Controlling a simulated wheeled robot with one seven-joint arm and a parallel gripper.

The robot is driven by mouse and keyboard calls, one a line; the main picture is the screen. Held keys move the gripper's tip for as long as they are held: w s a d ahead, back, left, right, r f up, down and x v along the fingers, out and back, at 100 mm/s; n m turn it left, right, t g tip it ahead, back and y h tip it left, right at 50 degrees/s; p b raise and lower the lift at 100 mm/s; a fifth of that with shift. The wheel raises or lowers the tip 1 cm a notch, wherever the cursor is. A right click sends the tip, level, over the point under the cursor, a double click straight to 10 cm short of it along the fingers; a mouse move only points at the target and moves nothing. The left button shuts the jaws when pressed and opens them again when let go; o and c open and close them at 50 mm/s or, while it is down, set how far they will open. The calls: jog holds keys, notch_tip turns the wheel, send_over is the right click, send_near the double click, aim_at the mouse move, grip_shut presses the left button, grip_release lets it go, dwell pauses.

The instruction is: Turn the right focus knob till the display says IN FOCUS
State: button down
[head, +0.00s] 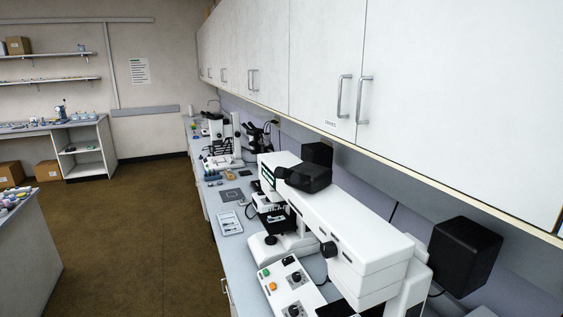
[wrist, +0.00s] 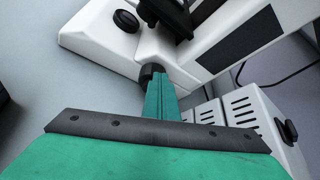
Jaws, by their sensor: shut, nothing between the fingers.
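The white microscope (head: 345,225) stands on the bench in the head view, with a black eyepiece head. In the wrist view my gripper (wrist: 160,88) is shut and empty, its green fingers pointing at the microscope's base. A small black knob (wrist: 151,72) on the side of the base is right at the fingertips and partly hidden by them; I cannot tell whether they touch. Another black round knob (wrist: 126,20) sits on top of the base. A small dark panel with green marks (head: 267,178), perhaps the display, is too small to read. My gripper is not in the head view.
A control box (head: 291,284) with coloured buttons and black knobs is at the near bench edge. A white vented housing (wrist: 240,117) with a black knob (wrist: 288,132) is right of my fingers. Wall cabinets (head: 450,100) hang above. The floor (head: 130,230) at left is clear.

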jog(key=shift+s+a+f, duration=0.3)
jog(key=shift+a+f, duration=0.05)
jog(key=shift+a, duration=0.35)
jog(key=shift+s+a+f, duration=0.15)
jog(key=shift+a+f, duration=0.15)
jog(key=shift+f, duration=0.1)
dwell(0.5)
jog(key=shift+a+r, duration=0.1)
jog(key=s+d, duration=0.2)
jog(key=s, duration=0.3)
jog(key=shift+s+r, duration=0.3)
jog(key=shift+s, duration=0.05)
dwell(0.4)
